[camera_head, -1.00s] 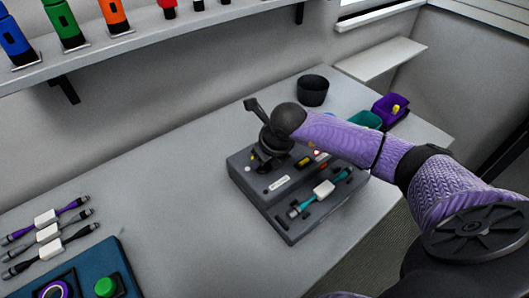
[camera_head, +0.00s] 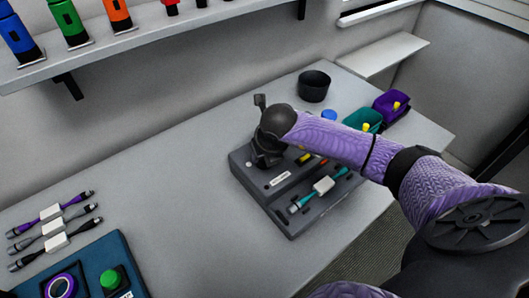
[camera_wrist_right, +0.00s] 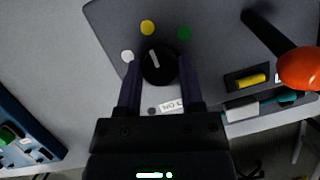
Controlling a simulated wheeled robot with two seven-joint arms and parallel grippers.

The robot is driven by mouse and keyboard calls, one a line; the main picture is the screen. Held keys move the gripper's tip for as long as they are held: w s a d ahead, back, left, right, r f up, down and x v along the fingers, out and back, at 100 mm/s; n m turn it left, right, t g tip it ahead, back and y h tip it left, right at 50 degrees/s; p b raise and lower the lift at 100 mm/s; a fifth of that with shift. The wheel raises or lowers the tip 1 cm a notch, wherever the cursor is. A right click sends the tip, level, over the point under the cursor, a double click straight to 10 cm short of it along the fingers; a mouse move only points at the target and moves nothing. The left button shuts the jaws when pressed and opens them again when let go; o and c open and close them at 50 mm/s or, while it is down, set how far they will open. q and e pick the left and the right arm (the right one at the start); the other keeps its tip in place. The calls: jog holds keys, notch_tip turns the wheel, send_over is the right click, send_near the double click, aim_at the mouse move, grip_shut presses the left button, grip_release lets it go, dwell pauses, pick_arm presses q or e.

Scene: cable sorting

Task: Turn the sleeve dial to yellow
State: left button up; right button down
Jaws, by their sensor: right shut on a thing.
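The sleeve dial (camera_wrist_right: 160,65) is a round black knob with a white pointer line on a dark panel (camera_wrist_right: 108,20). In the right wrist view a white dot (camera_wrist_right: 127,57), a yellow dot (camera_wrist_right: 147,27) and a green dot (camera_wrist_right: 184,33) lie around it. The pointer line tilts up and left, roughly toward the yellow dot. My right gripper (camera_wrist_right: 160,70) has one finger on each side of the dial and is shut on it. In the head view my right wrist hides the dial and fingers above the panel's (camera_head: 291,231) back left. My left gripper is in neither view.
A red-orange lever knob (camera_wrist_right: 299,68) stands right of the gripper. A teal-ended cable (camera_head: 323,186) lies on the panel. A black cup (camera_head: 314,86), teal bin (camera_head: 357,126) and purple bin (camera_head: 385,112) stand behind.

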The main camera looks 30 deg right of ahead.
jog(key=shift+c, duration=1.1)
grip_release()
jog(key=shift+r, duration=0.1)
jog(key=p+v, duration=0.2)
jog(key=v, duration=0.7)
jog(key=shift+r, duration=0.35)
jog(key=shift+s, duration=0.1)
